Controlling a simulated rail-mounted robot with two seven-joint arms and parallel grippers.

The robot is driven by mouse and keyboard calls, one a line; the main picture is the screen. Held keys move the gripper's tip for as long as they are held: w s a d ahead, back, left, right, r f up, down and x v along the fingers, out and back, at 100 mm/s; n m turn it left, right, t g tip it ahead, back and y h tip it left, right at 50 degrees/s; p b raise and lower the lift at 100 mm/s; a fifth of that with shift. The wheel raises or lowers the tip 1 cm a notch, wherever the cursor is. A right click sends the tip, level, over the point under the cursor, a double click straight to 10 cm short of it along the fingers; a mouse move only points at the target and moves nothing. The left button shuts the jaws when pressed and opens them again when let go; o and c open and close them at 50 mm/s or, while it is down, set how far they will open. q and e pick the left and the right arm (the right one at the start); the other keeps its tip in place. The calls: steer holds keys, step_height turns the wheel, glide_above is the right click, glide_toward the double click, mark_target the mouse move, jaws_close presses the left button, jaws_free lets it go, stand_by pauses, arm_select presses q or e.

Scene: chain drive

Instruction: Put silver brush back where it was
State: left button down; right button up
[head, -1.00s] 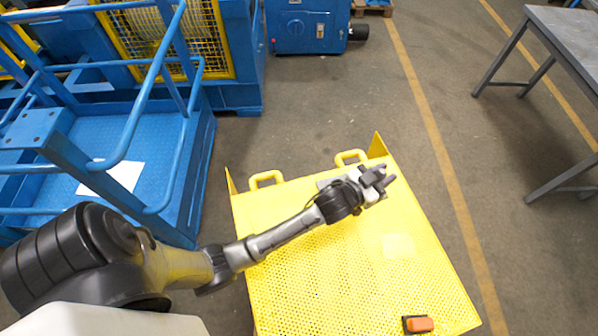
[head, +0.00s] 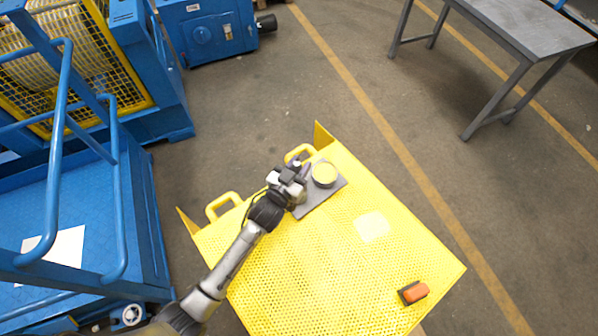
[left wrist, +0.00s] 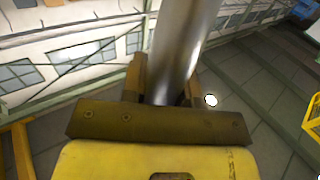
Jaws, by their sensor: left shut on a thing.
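My left gripper (head: 290,181) is over the far edge of the yellow perforated table in the head view. It is beside a round yellow-topped container (head: 323,174) on a grey plate (head: 318,208). In the left wrist view the two fingers (left wrist: 166,85) are shut on a smooth silver cylinder (left wrist: 183,40), which I take to be the silver brush. The cylinder runs up out of the picture, so its far end is hidden. In the head view I cannot make out the brush clearly. My right gripper is out of view.
The yellow table (head: 300,270) has two handles and raised corner plates at its far side. An orange and black object (head: 414,292) lies near the right corner. A pale square (head: 371,226) lies mid-table. Blue railings stand left; a grey table (head: 520,40) stands far right.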

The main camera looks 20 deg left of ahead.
arm_select(q)
step_height(320, 180, down, 4)
steer(key=shift+r, duration=0.25)
steer(key=shift+f, duration=0.1)
steer(key=shift+f+b, duration=0.1)
steer(key=shift+b, duration=0.2)
steer(key=c, duration=0.9)
jaws_free()
